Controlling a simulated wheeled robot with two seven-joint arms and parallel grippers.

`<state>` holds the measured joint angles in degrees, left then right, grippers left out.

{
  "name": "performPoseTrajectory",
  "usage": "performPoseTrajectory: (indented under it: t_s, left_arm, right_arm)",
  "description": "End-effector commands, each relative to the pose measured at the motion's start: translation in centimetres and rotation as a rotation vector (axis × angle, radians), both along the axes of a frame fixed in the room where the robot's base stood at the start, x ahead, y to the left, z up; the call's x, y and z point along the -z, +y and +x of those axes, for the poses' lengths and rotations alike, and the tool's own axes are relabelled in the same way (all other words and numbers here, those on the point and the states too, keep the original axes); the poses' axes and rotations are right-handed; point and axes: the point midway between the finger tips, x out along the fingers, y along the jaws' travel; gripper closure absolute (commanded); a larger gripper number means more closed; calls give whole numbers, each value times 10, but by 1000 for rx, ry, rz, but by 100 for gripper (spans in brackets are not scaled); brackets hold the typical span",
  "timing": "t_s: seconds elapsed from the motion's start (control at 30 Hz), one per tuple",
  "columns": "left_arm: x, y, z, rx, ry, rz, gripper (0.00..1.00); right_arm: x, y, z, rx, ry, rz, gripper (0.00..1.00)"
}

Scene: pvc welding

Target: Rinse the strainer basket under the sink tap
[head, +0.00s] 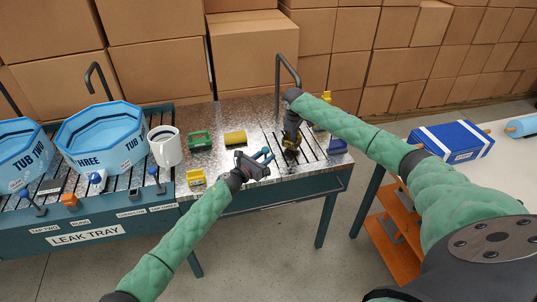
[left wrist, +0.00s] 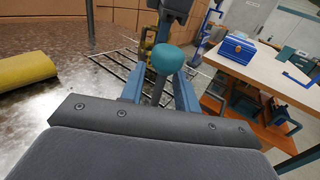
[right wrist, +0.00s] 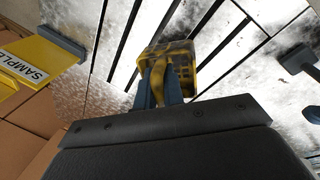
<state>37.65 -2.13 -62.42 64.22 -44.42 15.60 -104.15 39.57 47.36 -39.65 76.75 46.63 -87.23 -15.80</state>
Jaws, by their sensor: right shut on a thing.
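The yellow mesh strainer basket (right wrist: 182,62) is in my right gripper (right wrist: 160,98), which is shut on its yellow handle. In the head view the basket (head: 291,142) is over the slotted sink drain, below and in front of the dark gooseneck tap (head: 284,68). My left gripper (head: 264,156) is left of the basket, near the front edge of the counter. In the left wrist view its fingers (left wrist: 158,92) are apart, on either side of a lever with a teal ball knob (left wrist: 167,59). I cannot tell whether they touch it. No water is visible.
A yellow block (head: 235,138), a green frame (head: 200,140) and a white mug-like pot (head: 164,146) stand left on the metal counter. Blue tubs (head: 100,137) are farther left. A yellow sample box (right wrist: 22,60) lies beside the drain. A blue case (head: 452,140) is on the right table.

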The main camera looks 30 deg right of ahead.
Motion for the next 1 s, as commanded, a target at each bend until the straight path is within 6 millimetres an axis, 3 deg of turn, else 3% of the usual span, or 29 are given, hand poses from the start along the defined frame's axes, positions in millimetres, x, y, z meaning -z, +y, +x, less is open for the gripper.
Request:
performPoseTrajectory:
  t_s: [0.23, 0.57, 0.6, 0.77, 1.0]
  left_arm:
    - [-1, -17, 7, -1, 1, -1, 68]
    - [0, -20, 7, 0, 0, -1, 68]
    - [0, -19, 7, 0, 0, 0, 70]
    - [0, -19, 7, 0, 0, 0, 100]
    - [0, -19, 7, -1, -2, -2, 100]
  right_arm:
    - [0, 0, 0, 0, 0, 0, 100]
    - [0, 0, 0, 0, 0, 0, 100]
    - [0, 0, 0, 0, 0, 0, 100]
    - [0, 0, 0, 0, 0, 0, 100]
    - [0, 0, 0, 0, 0, 0, 100]
